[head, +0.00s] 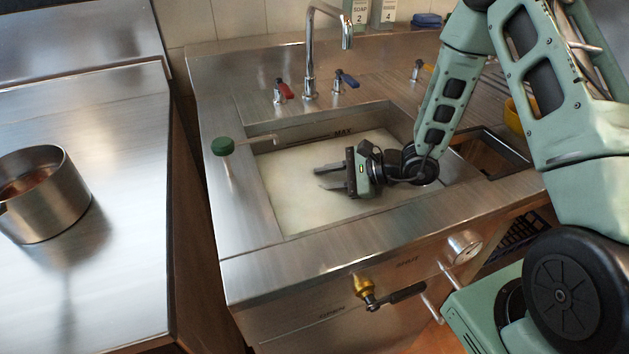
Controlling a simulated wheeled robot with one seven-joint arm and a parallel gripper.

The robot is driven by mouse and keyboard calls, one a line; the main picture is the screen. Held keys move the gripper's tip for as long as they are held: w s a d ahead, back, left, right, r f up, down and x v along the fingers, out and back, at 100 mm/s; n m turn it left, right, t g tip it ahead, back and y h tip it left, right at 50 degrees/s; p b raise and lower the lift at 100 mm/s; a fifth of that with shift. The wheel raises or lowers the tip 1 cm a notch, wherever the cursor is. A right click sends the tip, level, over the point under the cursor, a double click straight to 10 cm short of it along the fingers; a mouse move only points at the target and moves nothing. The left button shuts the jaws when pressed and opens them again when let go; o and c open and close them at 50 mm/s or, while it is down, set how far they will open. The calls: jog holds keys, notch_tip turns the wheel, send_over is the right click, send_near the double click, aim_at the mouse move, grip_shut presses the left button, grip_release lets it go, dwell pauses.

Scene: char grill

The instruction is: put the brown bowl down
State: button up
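I cannot make out a brown bowl anywhere in the head view. My gripper (318,177) is over the sink basin (262,185), with its fingers pointing left. The two fingers are apart and nothing shows between them. The basin has a pale, cloudy surface inside, with a MAX mark on its back wall. I cannot tell how high my fingers are above that surface.
A steel pot (62,205) with brownish contents stands on the left steel counter (125,120). A tall faucet (310,60) rises behind the basin. A green knob (222,146) stands at its left edge. A yellow container (514,118) is partly hidden behind my arm.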

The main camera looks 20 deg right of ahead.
jog(key=shift+v, duration=1.95)
